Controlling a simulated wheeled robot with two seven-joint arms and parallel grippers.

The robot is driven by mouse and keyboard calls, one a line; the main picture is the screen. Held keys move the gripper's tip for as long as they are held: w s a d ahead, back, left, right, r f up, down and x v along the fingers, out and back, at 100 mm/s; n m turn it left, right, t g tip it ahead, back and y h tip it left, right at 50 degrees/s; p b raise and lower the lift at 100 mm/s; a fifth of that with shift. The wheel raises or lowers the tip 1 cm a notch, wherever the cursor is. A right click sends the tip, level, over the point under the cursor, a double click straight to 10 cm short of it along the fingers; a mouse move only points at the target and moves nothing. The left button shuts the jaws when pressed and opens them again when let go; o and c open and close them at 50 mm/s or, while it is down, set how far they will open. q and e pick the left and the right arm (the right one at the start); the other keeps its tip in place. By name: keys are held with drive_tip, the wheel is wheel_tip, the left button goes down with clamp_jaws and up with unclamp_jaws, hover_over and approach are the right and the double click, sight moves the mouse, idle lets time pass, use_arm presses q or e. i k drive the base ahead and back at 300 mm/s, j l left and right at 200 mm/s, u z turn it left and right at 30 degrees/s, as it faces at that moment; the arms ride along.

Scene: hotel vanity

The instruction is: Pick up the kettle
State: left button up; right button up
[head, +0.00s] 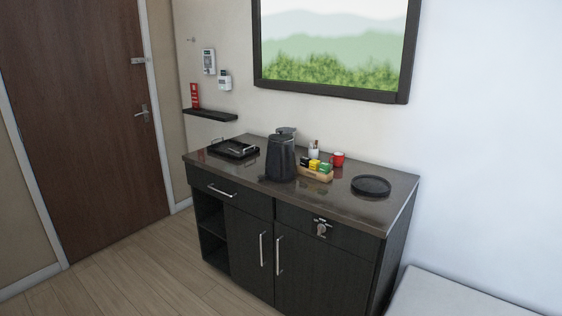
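The dark kettle (281,158) stands upright near the middle of the brown-topped vanity counter (331,201), with its lid or spout part at the top. Its handle is hard to make out at this size. Neither of my grippers shows in the head view, and nothing is touching the kettle from my side.
A black tray with handles (233,149) lies left of the kettle. Right of it are a wooden box of colored packets (316,173), a red mug (338,159), a white cup with sticks (314,151) and a round black tray (371,186). Floor (135,279) is clear at left.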

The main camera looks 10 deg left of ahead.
sight(281, 160)
drive_tip(key=i+j, duration=0.7)
drive_tip(key=i, duration=0.15)
drive_tip(key=i+j, duration=0.2)
drive_tip(key=i, duration=0.3)
drive_tip(key=i+j, duration=0.2)
drive_tip(key=i, duration=0.3)
drive_tip(key=i+j, duration=0.25)
drive_tip(key=i, duration=0.25)
drive_tip(key=i+j, duration=0.2)
drive_tip(key=i, duration=0.3)
drive_tip(key=u, duration=0.05)
